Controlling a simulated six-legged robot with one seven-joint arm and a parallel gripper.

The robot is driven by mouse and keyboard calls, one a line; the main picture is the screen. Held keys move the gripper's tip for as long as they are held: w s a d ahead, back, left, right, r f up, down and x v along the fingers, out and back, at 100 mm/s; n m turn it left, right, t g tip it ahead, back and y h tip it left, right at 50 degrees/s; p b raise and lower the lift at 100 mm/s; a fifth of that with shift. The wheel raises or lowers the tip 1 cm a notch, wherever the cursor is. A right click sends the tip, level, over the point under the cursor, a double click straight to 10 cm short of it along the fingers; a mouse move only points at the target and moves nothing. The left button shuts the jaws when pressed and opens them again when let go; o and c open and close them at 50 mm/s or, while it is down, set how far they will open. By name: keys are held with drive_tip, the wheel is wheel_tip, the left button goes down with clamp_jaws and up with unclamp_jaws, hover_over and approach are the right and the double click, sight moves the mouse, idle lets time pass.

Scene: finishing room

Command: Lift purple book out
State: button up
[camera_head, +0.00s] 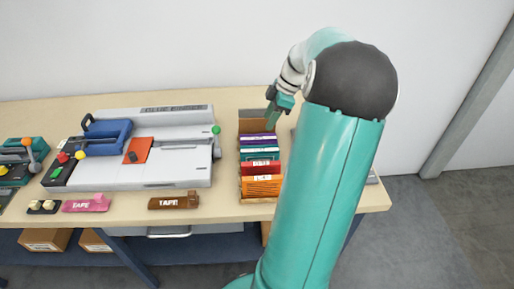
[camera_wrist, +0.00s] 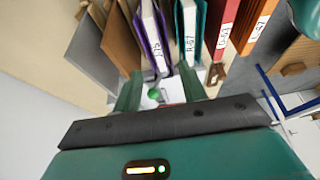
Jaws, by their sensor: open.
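The purple book (camera_wrist: 153,35) stands in a row of books, with a white label on its spine, in the wrist view. In the head view the purple book (camera_head: 255,138) is a thin strip near the back of the row. My gripper (camera_wrist: 160,82) is open, its two green fingers apart and pointing at the row. The purple book's near end lies between the finger directions; I cannot tell whether they touch it. In the head view my gripper (camera_head: 272,112) hangs over the back of the row and partly hides it.
A teal book (camera_wrist: 188,30), a red book (camera_wrist: 222,25) and an orange book (camera_wrist: 256,25) stand beside it. Brown boards (camera_wrist: 120,40) are on its other side. On the workbench (camera_head: 228,190) are a grey binding machine (camera_head: 180,170) and a brown tape dispenser (camera_head: 174,203).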

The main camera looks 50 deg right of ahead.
sight(260, 138)
drive_tip(key=x, duration=0.4)
drive_tip(key=shift+s, duration=0.1)
drive_tip(key=x, duration=0.5)
drive_tip(key=shift+d+f, duration=0.2)
drive_tip(key=shift+f, duration=0.05)
drive_tip(key=shift+f, duration=0.25)
drive_tip(key=shift+c, duration=0.4)
clamp_jaws()
